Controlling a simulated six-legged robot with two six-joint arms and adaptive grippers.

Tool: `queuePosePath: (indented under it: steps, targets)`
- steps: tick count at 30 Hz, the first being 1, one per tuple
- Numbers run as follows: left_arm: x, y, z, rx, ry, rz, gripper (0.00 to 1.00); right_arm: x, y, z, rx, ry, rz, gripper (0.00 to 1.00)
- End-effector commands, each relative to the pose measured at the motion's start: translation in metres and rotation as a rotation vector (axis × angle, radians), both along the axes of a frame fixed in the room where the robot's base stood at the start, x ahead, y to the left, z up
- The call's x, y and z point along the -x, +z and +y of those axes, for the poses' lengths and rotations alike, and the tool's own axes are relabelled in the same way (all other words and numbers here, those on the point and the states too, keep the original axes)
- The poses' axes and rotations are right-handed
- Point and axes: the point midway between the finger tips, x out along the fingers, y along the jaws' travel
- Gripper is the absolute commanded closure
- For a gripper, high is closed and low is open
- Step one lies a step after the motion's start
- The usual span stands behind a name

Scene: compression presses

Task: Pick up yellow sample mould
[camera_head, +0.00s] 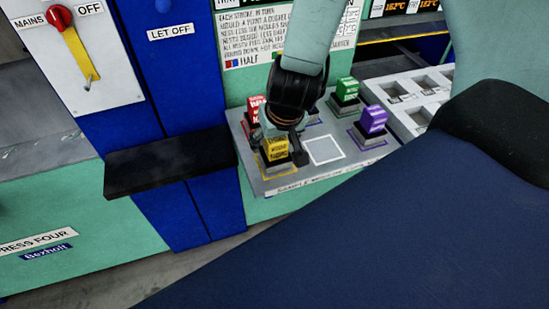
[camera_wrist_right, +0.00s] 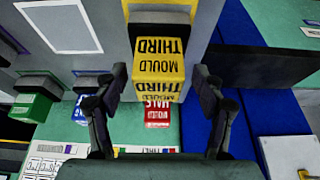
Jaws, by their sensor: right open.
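The yellow sample mould (camera_head: 274,149), lettered "THIRD MOULD", stands on a dark base at the front left corner of the grey shelf. In the right wrist view the yellow mould (camera_wrist_right: 160,62) lies centrally between my fingers. My right gripper (camera_head: 281,132) is over the mould, reaching down from above. In the wrist view the right gripper (camera_wrist_right: 160,75) is open, with one finger on each side of the mould and a visible gap on both sides. My left gripper is not in view.
A red mould (camera_head: 254,107) stands just behind the yellow one. Green (camera_head: 347,90) and purple (camera_head: 373,121) moulds stand to the right; a blue one (camera_wrist_right: 80,112) shows in the wrist view. A white-outlined empty square (camera_head: 323,150) lies beside the yellow mould. A black ledge (camera_head: 170,163) juts out left.

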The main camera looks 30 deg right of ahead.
Motion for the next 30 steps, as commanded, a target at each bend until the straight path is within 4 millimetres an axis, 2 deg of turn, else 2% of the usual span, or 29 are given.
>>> queuePosePath:
  steps: [8,30]
  targets:
    - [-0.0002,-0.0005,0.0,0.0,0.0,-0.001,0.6,-0.0014,-0.0017,-0.0004,0.0,0.0,-0.001,0.3]
    - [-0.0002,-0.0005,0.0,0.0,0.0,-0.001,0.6,-0.0014,-0.0015,-0.0005,0.0,0.0,-0.002,0.93]
